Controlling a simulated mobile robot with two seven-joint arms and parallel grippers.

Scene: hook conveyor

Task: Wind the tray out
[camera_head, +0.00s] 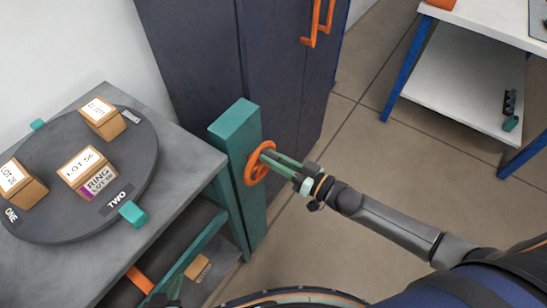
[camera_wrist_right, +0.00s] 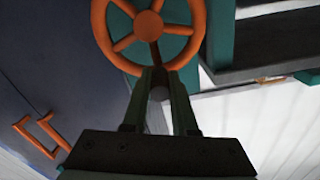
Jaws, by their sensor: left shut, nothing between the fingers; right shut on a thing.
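An orange handwheel (camera_head: 259,163) with spokes stands on the side of a teal post (camera_head: 237,165). My right gripper (camera_head: 272,156) is shut on the wheel's dark handle. In the right wrist view the wheel (camera_wrist_right: 196,22) fills the top, and the fingers (camera_wrist_right: 157,78) close around the dark handle (camera_wrist_right: 154,57) in front of it. Under the grey bench, a low shelf or tray (camera_head: 222,254) carries a small cardboard box (camera_head: 197,268). Which part is the tray is hard to tell.
A dark turntable (camera_head: 75,225) on the grey bench holds three labelled boxes, with teal tabs on its rim. A dark cabinet (camera_head: 210,60) with orange handles stands behind the post. A white table (camera_head: 455,95) with blue legs is at the upper right. Open floor lies between.

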